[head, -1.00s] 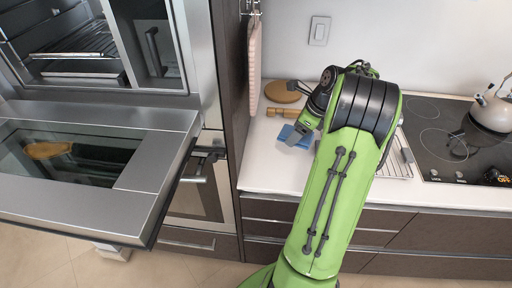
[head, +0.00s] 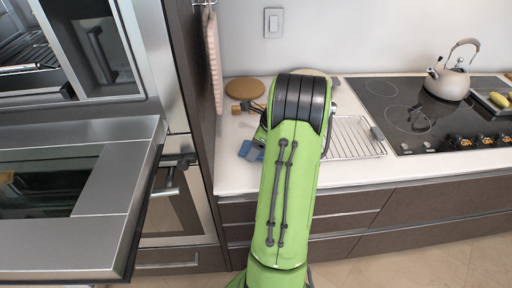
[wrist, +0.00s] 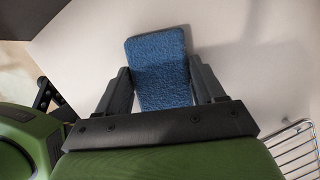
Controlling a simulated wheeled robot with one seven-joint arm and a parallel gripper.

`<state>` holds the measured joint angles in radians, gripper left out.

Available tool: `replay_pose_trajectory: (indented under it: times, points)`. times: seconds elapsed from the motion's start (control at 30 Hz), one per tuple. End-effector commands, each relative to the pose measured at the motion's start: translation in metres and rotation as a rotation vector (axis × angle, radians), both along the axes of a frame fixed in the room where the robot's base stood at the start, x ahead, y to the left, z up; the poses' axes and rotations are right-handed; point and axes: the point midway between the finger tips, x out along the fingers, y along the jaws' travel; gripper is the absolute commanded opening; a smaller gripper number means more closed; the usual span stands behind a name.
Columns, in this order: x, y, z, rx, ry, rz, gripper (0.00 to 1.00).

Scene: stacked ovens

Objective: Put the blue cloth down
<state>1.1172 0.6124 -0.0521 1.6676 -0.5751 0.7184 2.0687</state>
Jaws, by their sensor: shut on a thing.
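The blue cloth (wrist: 160,72) is a small textured blue piece between the two dark fingers of my gripper (wrist: 160,80) in the wrist view. My gripper is shut on it. Its far end sticks out past the fingertips, over the pale countertop (wrist: 240,65). A shadow falls on the surface to its right. In the head view, a part of the blue cloth (head: 248,151) shows at the left of my arm, over the front left of the counter. My arm hides most of the gripper there. I cannot tell whether the cloth touches the counter.
A round wooden board (head: 244,88) lies behind the cloth. A wire rack (head: 352,138) is to the right, then the cooktop (head: 425,110) with a kettle (head: 449,78). An open oven door (head: 110,185) juts out at left.

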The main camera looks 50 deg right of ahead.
Motion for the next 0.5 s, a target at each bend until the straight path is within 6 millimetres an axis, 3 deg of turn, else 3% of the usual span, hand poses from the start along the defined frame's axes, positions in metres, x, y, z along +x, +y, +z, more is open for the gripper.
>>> replay_pose_trajectory:
  times: [0.3, 0.33, 0.5]
  points:
    - [-0.001, 0.001, -0.011, 0.005, 0.004, 0.000, 0.40]
    - [-0.001, 0.001, -0.012, 0.006, 0.004, 0.000, 0.70]
    - [-0.002, 0.002, -0.013, 0.011, 0.009, -0.001, 0.94]
